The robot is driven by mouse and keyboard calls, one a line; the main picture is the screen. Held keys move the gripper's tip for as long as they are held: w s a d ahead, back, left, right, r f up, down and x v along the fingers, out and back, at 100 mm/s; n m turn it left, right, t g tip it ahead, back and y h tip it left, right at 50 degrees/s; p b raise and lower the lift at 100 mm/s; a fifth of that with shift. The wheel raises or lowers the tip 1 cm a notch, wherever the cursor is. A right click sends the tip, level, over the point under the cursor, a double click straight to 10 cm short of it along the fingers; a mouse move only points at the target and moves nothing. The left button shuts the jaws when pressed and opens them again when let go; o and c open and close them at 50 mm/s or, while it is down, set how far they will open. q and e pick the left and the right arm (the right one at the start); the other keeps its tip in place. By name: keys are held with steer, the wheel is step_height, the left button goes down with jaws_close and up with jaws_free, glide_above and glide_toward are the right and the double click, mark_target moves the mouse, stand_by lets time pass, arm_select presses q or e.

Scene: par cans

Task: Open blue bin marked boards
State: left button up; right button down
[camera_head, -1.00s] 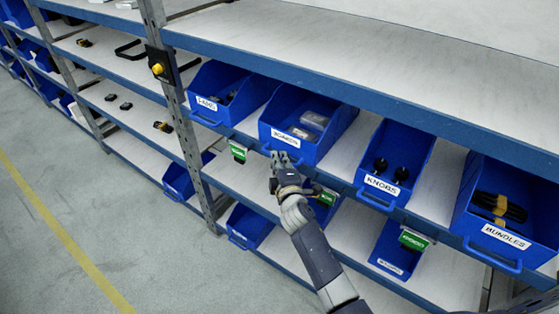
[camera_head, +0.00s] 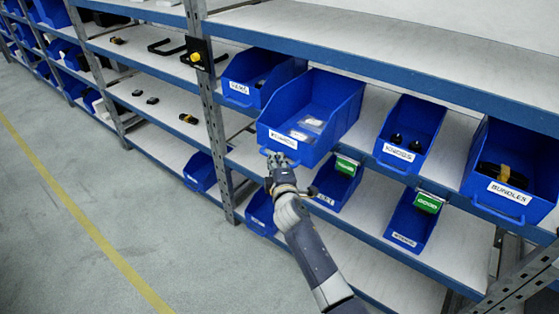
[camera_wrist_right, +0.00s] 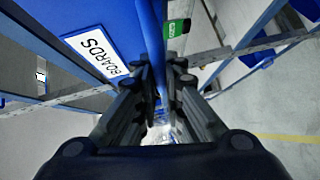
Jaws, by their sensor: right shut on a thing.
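The blue bin marked boards (camera_head: 318,96) sticks out past the front edge of the upper shelf, with pale flat pieces inside. Its white label reads BOARDS in the right wrist view (camera_wrist_right: 97,57). My right gripper (camera_head: 275,158) is at the bin's lower front, below the label, shut on its handle. In the right wrist view the fingers (camera_wrist_right: 163,85) stand on either side of a blue edge of the bin. The exact finger contact is partly hidden. My left gripper is not in view.
On the same shelf are another blue bin (camera_head: 258,78) to the left, the knobs bin (camera_head: 409,127) and the bundles bin (camera_head: 512,165) to the right. A metal post (camera_head: 211,110) stands left. The floor aisle (camera_head: 60,200) is clear.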

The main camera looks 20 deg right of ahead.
steer(key=shift+s+a, duration=0.7)
steer(key=shift+a, duration=0.15)
steer(key=c, duration=1.7)
jaws_free()
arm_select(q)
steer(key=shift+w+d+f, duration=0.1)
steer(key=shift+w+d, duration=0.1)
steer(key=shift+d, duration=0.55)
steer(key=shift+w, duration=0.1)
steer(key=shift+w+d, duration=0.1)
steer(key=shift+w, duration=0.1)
arm_select(e)
steer(key=s, duration=0.4)
steer(key=s+a+r, duration=0.1)
steer(key=s, duration=0.6)
steer(key=shift+s+a+r, duration=0.15)
steer(key=shift+s+r, duration=0.25)
